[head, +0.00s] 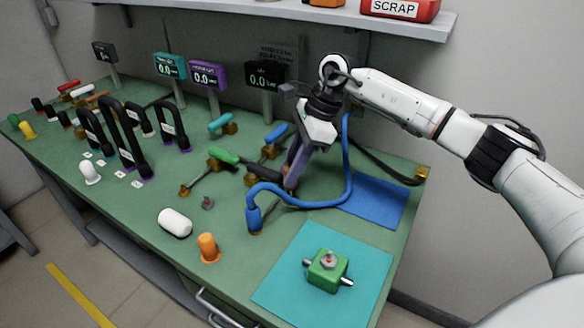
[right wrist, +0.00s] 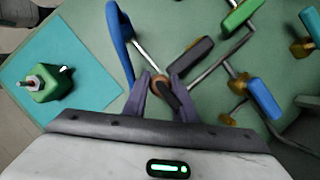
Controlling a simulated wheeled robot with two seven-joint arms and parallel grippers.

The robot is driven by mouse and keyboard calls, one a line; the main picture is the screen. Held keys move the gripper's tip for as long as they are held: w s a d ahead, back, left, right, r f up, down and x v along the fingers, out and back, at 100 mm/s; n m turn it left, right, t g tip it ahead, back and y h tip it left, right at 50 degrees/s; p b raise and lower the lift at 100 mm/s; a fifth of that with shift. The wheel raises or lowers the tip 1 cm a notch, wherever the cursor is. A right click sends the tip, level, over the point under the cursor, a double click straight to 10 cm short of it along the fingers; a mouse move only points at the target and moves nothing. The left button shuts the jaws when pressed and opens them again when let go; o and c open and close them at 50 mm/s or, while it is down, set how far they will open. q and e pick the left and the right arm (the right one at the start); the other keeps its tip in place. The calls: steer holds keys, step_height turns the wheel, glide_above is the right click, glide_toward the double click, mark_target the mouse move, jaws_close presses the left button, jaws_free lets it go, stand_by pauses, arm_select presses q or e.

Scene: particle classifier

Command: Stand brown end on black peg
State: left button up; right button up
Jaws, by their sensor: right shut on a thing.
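My right gripper (head: 291,178) reaches down to the green bench beside the blue looped hose. In the right wrist view its two purple-grey fingers (right wrist: 165,98) are shut on a small brown-ended piece (right wrist: 158,83), with a dark part below it. A brown bit of it shows low between the fingers in the head view (head: 288,184); its base is mostly hidden, so I cannot tell whether it touches the bench or a peg. Short black pegs (head: 37,105) stand at the far left; I cannot tell which black peg is the task's. My left gripper is not in view.
A blue hose (head: 348,160) loops right beside the gripper. Levers with green (head: 224,155) and blue (head: 276,133) handles stand close left. Black arches (head: 118,130) are further left. A green block (head: 328,270) sits on a teal mat (head: 285,290). White (head: 175,222) and orange (head: 208,247) pieces are near the front edge.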

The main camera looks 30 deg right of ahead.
steer(key=shift+s+a+f+g+b, duration=0.15)
steer(key=shift+s+f, duration=0.2)
steer(key=shift+f, duration=0.4)
steer(key=shift+s+a+f+g+b, duration=0.15)
steer(key=shift+s+f, duration=0.2)
steer(key=shift+f, duration=0.35)
steer(key=shift+r, duration=0.1)
steer(key=r+p, duration=0.5)
steer(key=shift+w, duration=0.35)
steer(key=shift+s+a+r+n, duration=0.1)
steer(key=shift+s+a+n, duration=0.15)
steer(key=shift+n, duration=0.15)
steer(key=s+a+r+n+g+h, duration=0.2)
steer(key=s+a+n, duration=0.1)
steer(key=s+n, duration=0.6)
steer(key=s+a+r+n+g+h, duration=0.1)
steer(key=s+a+n+g+h, duration=0.2)
steer(key=s+n, duration=0.5)
steer(key=n, duration=0.4)
steer(key=shift+s+r, duration=0.35)
steer(key=shift+r, duration=0.05)
